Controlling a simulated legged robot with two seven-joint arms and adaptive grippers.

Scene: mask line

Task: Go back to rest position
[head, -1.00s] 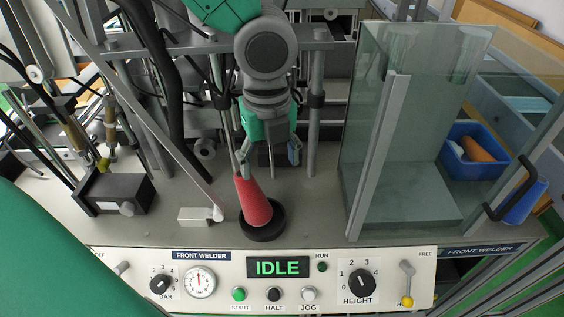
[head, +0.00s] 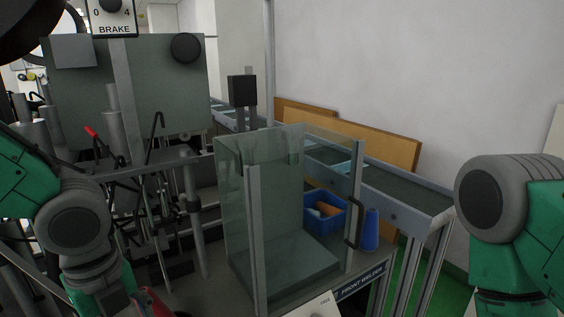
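My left arm comes in at the left edge, and the top of my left gripper (head: 92,302) shows at the bottom edge. Its fingers are cut off below the picture, so I cannot see whether they are open or shut. A red piece (head: 150,303) shows just right of it, also cut off; I cannot tell whether they touch. My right arm stands at the right edge, and its gripper is out of view below.
A clear-walled guard (head: 245,205) stands on the machine in the middle. A conveyor (head: 405,212) runs behind. Machine rods and a red-tipped lever (head: 91,131) stand at left.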

